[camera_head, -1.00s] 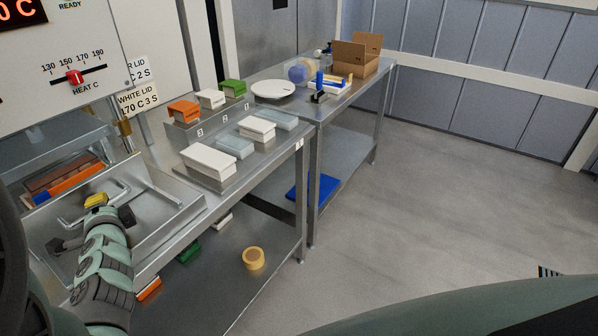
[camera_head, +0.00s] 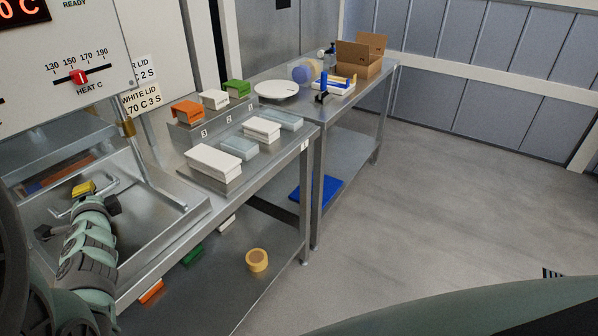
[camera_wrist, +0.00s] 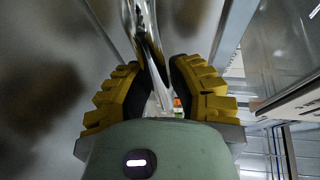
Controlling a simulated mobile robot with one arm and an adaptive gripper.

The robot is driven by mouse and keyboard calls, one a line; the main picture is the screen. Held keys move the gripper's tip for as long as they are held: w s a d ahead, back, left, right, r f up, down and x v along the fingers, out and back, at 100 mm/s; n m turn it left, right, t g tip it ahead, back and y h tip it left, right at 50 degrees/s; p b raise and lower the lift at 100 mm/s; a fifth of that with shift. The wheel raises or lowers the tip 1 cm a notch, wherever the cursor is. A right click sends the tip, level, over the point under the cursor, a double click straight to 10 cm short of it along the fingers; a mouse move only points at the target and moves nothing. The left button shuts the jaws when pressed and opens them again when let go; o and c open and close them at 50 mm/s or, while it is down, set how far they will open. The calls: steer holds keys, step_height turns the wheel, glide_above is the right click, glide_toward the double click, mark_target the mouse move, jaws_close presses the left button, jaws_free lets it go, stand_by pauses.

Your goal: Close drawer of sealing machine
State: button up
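The drawer has a bent metal bar handle (camera_head: 62,212). My gripper (camera_head: 82,189) is over the drawer at this handle, with its yellow fingertips partly hidden by my wrist. In the wrist view, a shiny bar (camera_wrist: 150,45) runs between the two yellow fingers of my gripper (camera_wrist: 160,75). Whether both fingers press on the bar is not clear. An orange-edged tray (camera_head: 65,172) shows partly under the machine.
A stepped rack (camera_head: 215,172) with white and clear boxes stands right of the drawer. Orange, white and green pieces sit behind it. A second table (camera_head: 345,103) holds a scale (camera_head: 275,89) and an open carton (camera_head: 358,55). The floor at right is clear.

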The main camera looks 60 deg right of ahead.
steer(key=o, duration=0.5)
steer(key=shift+c, duration=0.2)
steer(key=v, duration=1.1)
steer(key=shift+s+a, duration=0.15)
steer(key=shift+a, duration=0.05)
steer(key=shift+s+r, duration=0.1)
steer(key=shift+s, duration=0.2)
